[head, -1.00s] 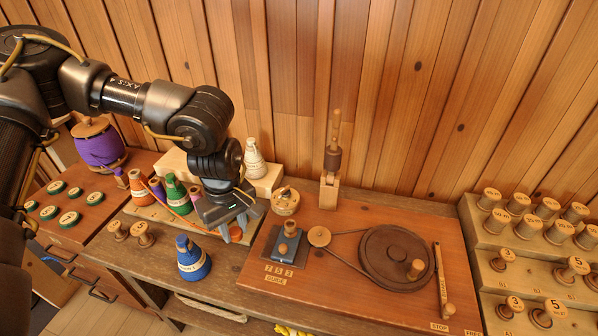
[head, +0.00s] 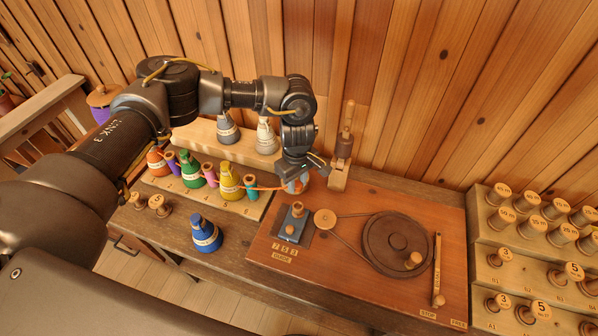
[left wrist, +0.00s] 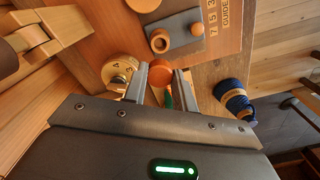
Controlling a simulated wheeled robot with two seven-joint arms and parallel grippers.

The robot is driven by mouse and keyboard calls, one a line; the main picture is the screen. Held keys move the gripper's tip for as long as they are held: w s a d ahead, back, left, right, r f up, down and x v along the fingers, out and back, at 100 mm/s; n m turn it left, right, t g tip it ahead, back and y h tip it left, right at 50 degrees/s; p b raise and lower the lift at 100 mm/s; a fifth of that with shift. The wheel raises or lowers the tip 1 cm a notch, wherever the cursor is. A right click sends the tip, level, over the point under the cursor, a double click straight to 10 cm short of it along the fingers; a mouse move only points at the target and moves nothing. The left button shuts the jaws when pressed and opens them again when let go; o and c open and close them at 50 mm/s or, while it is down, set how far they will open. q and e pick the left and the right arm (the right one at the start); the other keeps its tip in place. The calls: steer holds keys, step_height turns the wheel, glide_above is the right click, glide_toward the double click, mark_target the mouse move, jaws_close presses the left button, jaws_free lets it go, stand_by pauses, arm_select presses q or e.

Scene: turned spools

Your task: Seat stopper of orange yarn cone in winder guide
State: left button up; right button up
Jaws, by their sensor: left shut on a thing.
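My left gripper (head: 293,188) is shut on the orange stopper (left wrist: 160,74), held above the board's back left part. An orange strand runs from the stopper to the orange yarn cone (head: 157,162), which stands at the left end of the cone rack. The winder guide (head: 292,222) is a blue-grey block with a wooden collar and a small knob, set on a dark plate. In the left wrist view, the guide's collar (left wrist: 160,41) has a dark opening and lies apart from the stopper. My right gripper is not in view.
A round wooden pot (left wrist: 118,70) is close beside my left fingers. A wooden post (head: 342,150) stands behind right. The winder wheel (head: 397,244) lies right of the guide. A blue cone (head: 206,234) stands in front of the rack. Stepped pegs (head: 540,235) fill the far right.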

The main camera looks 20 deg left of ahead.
mark_target(298, 186)
arm_select(q)
steer(key=shift+s+d+f, duration=0.1)
steer(key=shift+d+f, duration=0.05)
steer(key=shift+f, duration=1.4)
step_height(298, 186, down, 3)
steer(key=shift+r+b, duration=0.15)
steer(key=shift+b, duration=1.05)
steer(key=shift+f+b, duration=0.25)
steer(key=shift+b, duration=0.15)
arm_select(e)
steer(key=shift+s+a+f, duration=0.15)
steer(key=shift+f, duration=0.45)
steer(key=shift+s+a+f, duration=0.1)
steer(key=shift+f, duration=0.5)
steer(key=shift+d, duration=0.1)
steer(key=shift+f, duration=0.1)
